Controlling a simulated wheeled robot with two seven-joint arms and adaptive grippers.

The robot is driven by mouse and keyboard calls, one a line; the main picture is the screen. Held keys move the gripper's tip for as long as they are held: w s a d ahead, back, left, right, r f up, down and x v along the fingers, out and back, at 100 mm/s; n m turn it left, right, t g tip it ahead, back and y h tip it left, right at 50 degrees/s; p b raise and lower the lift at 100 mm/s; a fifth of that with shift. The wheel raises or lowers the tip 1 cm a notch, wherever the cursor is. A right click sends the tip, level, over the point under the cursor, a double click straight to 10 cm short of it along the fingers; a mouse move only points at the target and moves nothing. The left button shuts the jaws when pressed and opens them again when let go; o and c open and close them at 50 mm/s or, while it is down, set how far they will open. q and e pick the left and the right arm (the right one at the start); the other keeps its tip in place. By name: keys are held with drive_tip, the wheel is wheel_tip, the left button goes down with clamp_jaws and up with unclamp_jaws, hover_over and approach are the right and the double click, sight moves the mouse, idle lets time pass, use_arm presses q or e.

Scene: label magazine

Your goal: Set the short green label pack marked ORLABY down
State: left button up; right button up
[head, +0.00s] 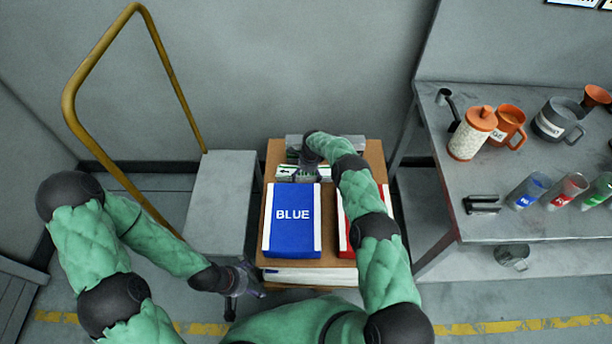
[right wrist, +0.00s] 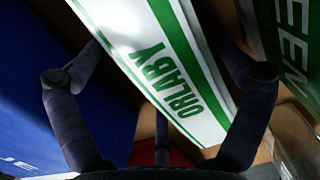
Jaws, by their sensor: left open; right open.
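The short green-and-white label pack marked ORLABY (right wrist: 165,72) lies slantwise between the two spread fingers of my right gripper (right wrist: 158,76) in the right wrist view. The fingers stand apart from each other, and I cannot tell whether either touches the pack. In the head view my right gripper (head: 299,174) is at the back of the wooden stand (head: 374,151), behind the blue pack. It partly covers a green-and-white pack there (head: 284,172). What lies under the ORLABY pack is hidden. My left gripper (head: 246,281) is open and empty, low beside the stand's front left.
A blue pack marked BLUE (head: 292,232) and a red pack (head: 344,228), partly behind my right arm, lie on the stand. Another green pack (right wrist: 297,45) is close right in the wrist view. A grey cart with yellow rail (head: 220,200) stands left; a cluttered grey table (head: 500,225) stands right.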

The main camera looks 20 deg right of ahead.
drive_tip(key=c, duration=1.3)
drive_tip(key=shift+c, duration=0.2)
drive_tip(key=shift+r, duration=0.2)
